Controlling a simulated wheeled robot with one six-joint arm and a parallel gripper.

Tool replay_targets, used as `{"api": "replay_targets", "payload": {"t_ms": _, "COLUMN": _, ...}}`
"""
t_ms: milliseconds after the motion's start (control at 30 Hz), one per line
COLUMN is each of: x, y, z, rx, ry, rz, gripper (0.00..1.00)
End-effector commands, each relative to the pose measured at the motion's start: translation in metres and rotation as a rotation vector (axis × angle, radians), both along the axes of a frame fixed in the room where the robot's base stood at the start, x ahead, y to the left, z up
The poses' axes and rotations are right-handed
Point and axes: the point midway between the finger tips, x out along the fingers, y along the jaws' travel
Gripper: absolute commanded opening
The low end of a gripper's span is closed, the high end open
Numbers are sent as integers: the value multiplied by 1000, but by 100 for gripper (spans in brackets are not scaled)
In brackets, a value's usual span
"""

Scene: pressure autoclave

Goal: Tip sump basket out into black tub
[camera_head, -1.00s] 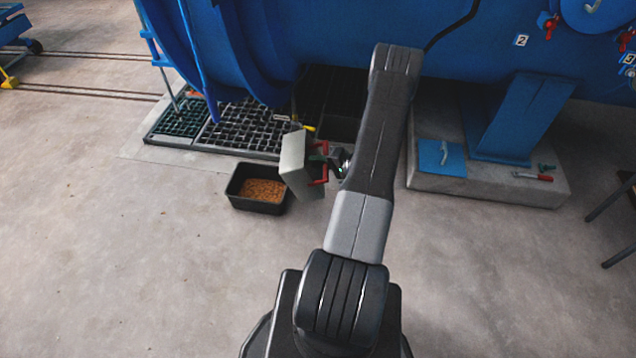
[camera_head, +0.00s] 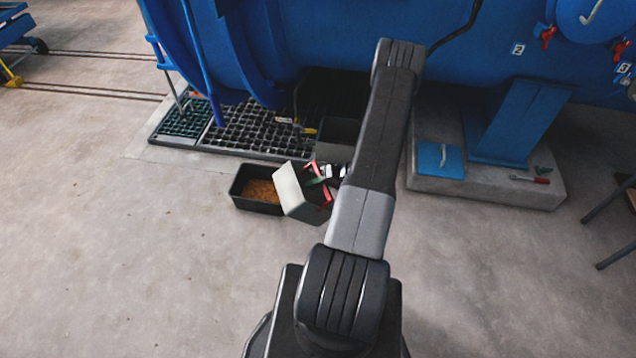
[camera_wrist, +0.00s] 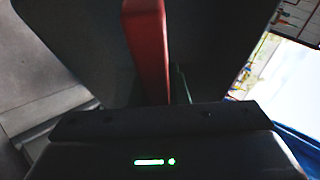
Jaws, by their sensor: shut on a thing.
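The sump basket (camera_head: 299,193) is a light grey box with a red handle (camera_head: 327,191). My gripper (camera_head: 336,174) is shut on the red handle, which also shows upright in the wrist view (camera_wrist: 149,45). The basket is tilted toward the left and its lower left side overlaps the right end of the black tub (camera_head: 243,202). I cannot tell whether basket and tub touch. The tub stands on the floor with brown granular matter (camera_head: 262,190) in it. The inside of the basket is hidden in the head view.
A floor grating (camera_head: 250,128) with a dark open pit (camera_head: 338,130) lies behind, under the blue autoclave (camera_head: 330,45). A concrete plinth (camera_head: 500,187) with a blue plate (camera_head: 440,159) and a red-handled tool (camera_head: 530,179) is to the right. The floor in front is clear.

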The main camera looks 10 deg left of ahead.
Motion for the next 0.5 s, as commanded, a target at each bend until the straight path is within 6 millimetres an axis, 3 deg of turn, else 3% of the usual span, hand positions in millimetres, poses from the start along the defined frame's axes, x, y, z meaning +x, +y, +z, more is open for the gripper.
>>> {"api": "replay_targets", "payload": {"t_ms": 133, "x": -4, "y": 8, "z": 14, "rx": -93, "ry": -51, "rz": 4, "gripper": 0}}
{"api": "replay_targets", "payload": {"t_ms": 500, "x": -10, "y": 21, "z": 26, "rx": -267, "ry": -147, "rz": 3, "gripper": 0}}
